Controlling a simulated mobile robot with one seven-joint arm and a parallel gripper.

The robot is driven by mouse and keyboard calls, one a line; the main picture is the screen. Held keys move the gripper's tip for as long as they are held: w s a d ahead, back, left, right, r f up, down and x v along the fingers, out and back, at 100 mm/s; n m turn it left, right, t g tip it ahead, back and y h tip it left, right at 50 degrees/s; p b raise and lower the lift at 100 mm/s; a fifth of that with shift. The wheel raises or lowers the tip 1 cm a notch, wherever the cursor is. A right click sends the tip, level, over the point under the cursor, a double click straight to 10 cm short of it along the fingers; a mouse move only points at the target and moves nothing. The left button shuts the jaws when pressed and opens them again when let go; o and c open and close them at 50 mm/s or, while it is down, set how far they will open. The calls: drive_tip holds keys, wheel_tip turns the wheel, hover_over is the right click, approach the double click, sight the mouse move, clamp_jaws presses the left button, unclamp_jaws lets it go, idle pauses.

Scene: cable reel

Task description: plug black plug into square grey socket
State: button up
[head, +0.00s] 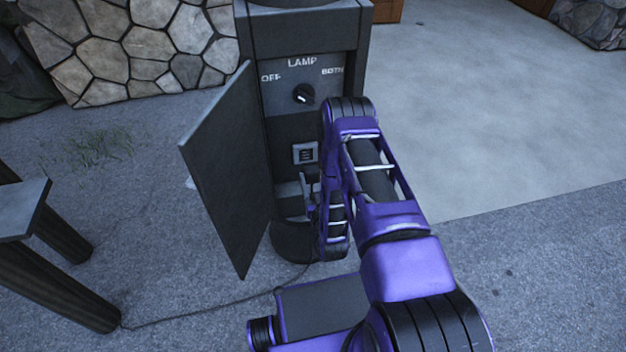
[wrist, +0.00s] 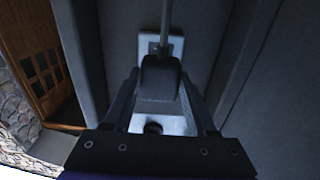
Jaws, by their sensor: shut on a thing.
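The square grey socket (head: 305,153) is on the front of the dark pedestal, below the lamp dial. In the head view its dark face shows, with my gripper (head: 309,187) just below it in the picture. In the wrist view my gripper (wrist: 158,102) is shut on the black plug (wrist: 160,78), with its cord running toward the top of the picture. A light grey plate (wrist: 148,43) shows behind the cord there. My arm and gripper hide most of the plug in the head view. I cannot tell whether the plug touches the socket.
The pedestal's dark door (head: 225,170) stands open to the left of my gripper. The dial (head: 303,94) is above the socket. A thin cable (head: 215,302) runs along the ground toward a dark bench (head: 45,260). Paving to the right is clear.

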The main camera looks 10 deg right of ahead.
sight(306, 155)
drive_tip(key=shift+w+b, duration=0.65)
drive_tip(key=shift+w, duration=2.2)
drive_tip(key=shift+w, duration=0.5)
drive_tip(key=o, duration=1.4)
drive_tip(key=shift+c, duration=0.2)
